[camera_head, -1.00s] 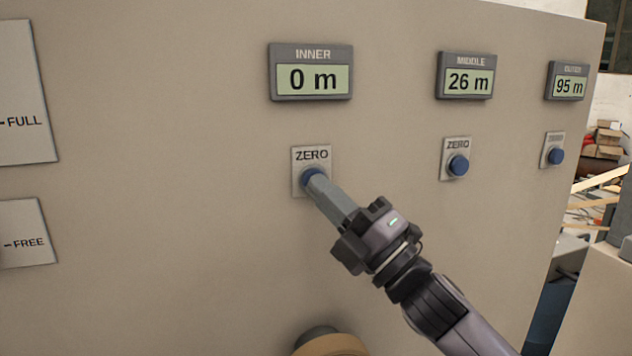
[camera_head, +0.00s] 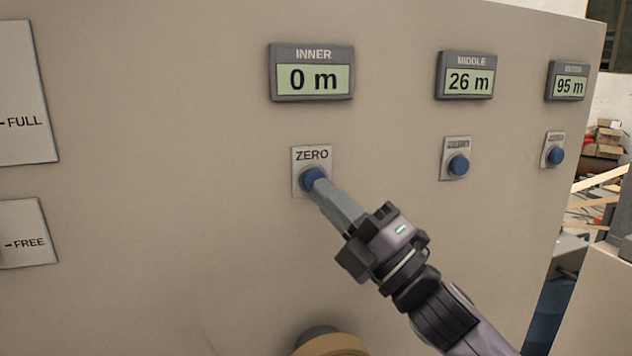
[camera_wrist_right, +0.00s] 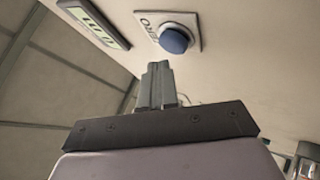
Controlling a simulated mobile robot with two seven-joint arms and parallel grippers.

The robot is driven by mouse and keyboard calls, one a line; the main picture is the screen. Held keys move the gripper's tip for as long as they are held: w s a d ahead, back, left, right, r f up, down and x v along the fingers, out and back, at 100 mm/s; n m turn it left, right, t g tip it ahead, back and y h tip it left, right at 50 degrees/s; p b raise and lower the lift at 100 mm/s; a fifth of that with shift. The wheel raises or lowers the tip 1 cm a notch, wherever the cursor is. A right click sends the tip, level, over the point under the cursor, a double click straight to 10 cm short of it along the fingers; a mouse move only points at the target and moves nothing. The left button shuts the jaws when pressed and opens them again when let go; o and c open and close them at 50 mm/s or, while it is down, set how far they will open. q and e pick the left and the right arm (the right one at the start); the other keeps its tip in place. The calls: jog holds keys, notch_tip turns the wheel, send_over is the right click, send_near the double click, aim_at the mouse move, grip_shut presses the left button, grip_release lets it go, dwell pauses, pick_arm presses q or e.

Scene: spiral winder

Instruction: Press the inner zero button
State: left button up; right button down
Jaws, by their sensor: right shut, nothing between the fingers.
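The inner zero button (camera_head: 313,179) is a round blue button on a pale plate marked ZERO. It sits below the INNER display (camera_head: 312,79), which reads 0 m. My right gripper (camera_head: 320,188) is shut and empty, its fingertips at the lower right of the button in the head view. In the right wrist view the blue button (camera_wrist_right: 174,40) shows beyond the shut fingertips (camera_wrist_right: 158,68), with a small gap between them. My left gripper is not in view.
On the same beige panel to the right are a MIDDLE display (camera_head: 467,82) reading 26 m and an OUTER display (camera_head: 568,86) reading 95 m, each above a blue button (camera_head: 458,165). Plates marked FULL (camera_head: 25,95) and FREE (camera_head: 25,235) are at the left.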

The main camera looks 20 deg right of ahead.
jog(key=s, duration=0.5)
dwell(0.8)
jog(key=w+d+f+m+g+h+p, duration=0.15)
jog(key=f+m+h, duration=0.25)
jog(key=f+m, duration=0.45)
jog(key=d+f+m+g+h+p, duration=0.1)
jog(key=d+f+m+h+p, duration=0.15)
jog(key=f+m+h, duration=0.65)
jog(key=s+d+f+m+g+p, duration=0.1)
jog(key=s+f+m+g+p, duration=0.1)
jog(key=s+f, duration=0.6)
jog(key=s+d+f+m+g+p, duration=0.1)
jog(key=s+f+m+g, duration=0.3)
jog(key=s+f, duration=0.5)
notch_tip(320, 180, down, 6)
jog(key=shift+f+m+g+y+p, duration=0.2)
jog(key=shift+m+g+y+p, duration=0.2)
jog(key=shift+p, duration=0.35)
jog(key=shift+d, duration=0.15)
